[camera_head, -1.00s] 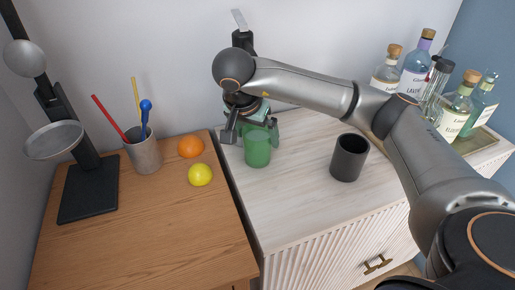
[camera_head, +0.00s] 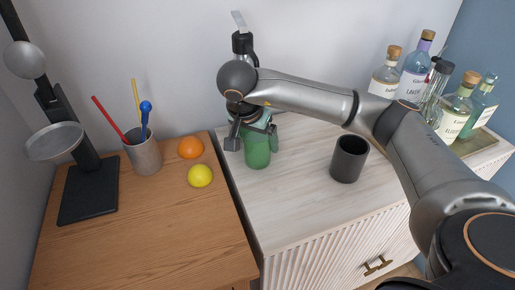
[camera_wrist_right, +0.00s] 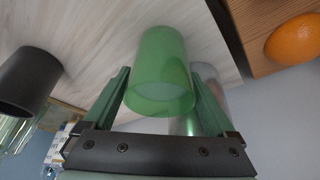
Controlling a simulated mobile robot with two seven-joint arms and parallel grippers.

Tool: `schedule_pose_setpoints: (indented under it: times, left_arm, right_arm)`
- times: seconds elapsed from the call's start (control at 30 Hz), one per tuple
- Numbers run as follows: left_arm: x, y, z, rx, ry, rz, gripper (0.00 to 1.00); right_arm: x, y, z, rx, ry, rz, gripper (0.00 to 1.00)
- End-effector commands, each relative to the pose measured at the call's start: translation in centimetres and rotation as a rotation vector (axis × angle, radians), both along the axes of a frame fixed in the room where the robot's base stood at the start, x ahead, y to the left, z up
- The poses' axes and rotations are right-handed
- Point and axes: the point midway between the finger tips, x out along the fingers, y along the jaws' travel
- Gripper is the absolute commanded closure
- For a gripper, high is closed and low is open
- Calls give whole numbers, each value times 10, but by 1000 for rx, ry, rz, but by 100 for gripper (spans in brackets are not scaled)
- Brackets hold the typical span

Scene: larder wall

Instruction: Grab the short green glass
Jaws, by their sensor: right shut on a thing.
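The short green glass (camera_head: 257,153) is upright at the left end of the pale cabinet top, near the wall. My right gripper (camera_head: 254,132) reaches down from above and is shut on it. In the right wrist view the green glass (camera_wrist_right: 160,72) sits between the two green fingers (camera_wrist_right: 160,98). I cannot tell whether its base touches the cabinet top. My left gripper is not in view.
A dark cup (camera_head: 349,158) stands to the right on the cabinet. Bottles (camera_head: 413,72) crowd a tray at the back right. On the wooden top at left are an orange (camera_head: 190,147), a lemon (camera_head: 200,175), a utensil cup (camera_head: 144,154) and a black scale (camera_head: 90,190).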

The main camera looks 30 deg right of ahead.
Motion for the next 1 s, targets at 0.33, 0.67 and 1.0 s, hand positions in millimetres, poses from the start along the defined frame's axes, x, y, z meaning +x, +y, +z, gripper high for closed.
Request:
schedule_pose_setpoints:
  times: [0.33,0.67,1.0]
  left_arm:
    - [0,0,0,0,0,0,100]
    - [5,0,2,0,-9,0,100]
    - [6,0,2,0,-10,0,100]
  right_arm:
    - [0,0,0,0,0,0,100]
    - [1,0,2,0,-4,0,100]
    - [1,0,16,1,-5,1,100]
